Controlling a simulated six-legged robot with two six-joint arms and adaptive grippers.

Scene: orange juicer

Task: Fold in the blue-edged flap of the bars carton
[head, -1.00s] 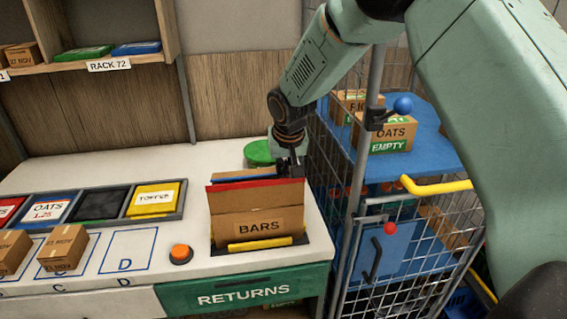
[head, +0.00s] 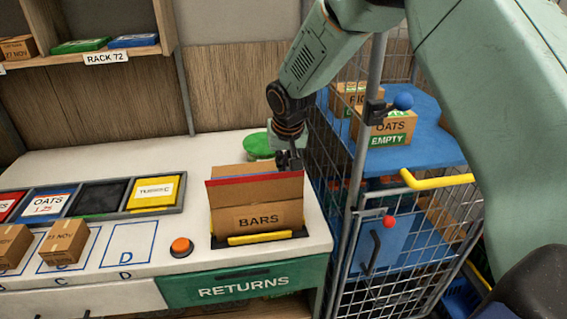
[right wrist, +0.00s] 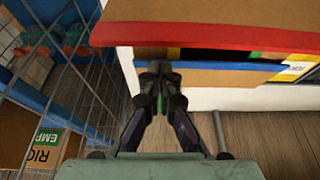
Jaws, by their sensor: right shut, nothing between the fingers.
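The bars carton (head: 258,219) stands at the right end of the white counter. Its red-edged flap (head: 255,179) stands up at the front. Behind it is the brown blue-edged flap (head: 240,170), tilted inward, with its blue edge low and close behind the red edge. In the right wrist view the blue edge (right wrist: 215,64) runs just below the red edge (right wrist: 215,36), with a narrow gap between them. My right gripper (head: 288,158) is shut and empty at the back right of the carton, by this flap; contact is unclear. My left gripper is out of view.
A yellow bar (head: 260,239) lies along the carton's front. An orange button (head: 181,247) is to its left and a green round thing (head: 260,144) behind it. A wire cage (head: 400,250) with a blue shelf stands close on the right.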

